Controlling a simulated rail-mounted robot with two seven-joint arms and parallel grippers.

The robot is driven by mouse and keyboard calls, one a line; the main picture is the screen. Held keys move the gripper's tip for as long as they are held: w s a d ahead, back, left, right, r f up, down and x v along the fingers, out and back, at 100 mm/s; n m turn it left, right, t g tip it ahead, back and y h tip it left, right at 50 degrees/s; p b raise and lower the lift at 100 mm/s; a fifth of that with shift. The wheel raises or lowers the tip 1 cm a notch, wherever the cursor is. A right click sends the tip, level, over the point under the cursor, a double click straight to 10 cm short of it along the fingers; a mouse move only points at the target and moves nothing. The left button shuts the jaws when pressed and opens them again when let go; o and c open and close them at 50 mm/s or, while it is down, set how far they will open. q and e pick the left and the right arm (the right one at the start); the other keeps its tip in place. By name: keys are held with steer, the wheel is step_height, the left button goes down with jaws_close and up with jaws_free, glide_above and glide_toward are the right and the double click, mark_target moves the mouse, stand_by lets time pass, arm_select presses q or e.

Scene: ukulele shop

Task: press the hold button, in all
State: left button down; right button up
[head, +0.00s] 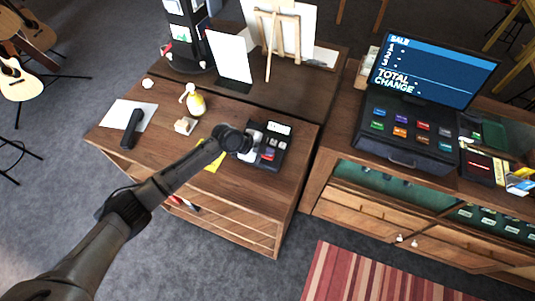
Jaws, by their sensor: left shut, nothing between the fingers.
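A dark desk device (283,150) with a small pale display, grey keys and a few red and blue buttons sits near the right end of the left wooden counter. Button labels are too small to read, so I cannot tell which one is hold. My left arm reaches in from the lower left. My left gripper (254,148) is shut and empty, over the left part of the device, and hides that part. I cannot tell whether its tips touch a button. A black handset-like object (131,128) lies on white paper at the counter's left. My right gripper is out of view.
A register with a screen (432,72) stands on the right counter.

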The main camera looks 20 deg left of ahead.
arm_select(q)
steer(key=shift+f+b, duration=0.3)
steer(key=shift+r, duration=0.15)
stand_by(0.5)
steer(key=shift+r+p, duration=0.35)
steer(key=shift+r, duration=0.4)
steer(key=shift+r+p, duration=1.7)
steer(key=shift+r, duration=0.85)
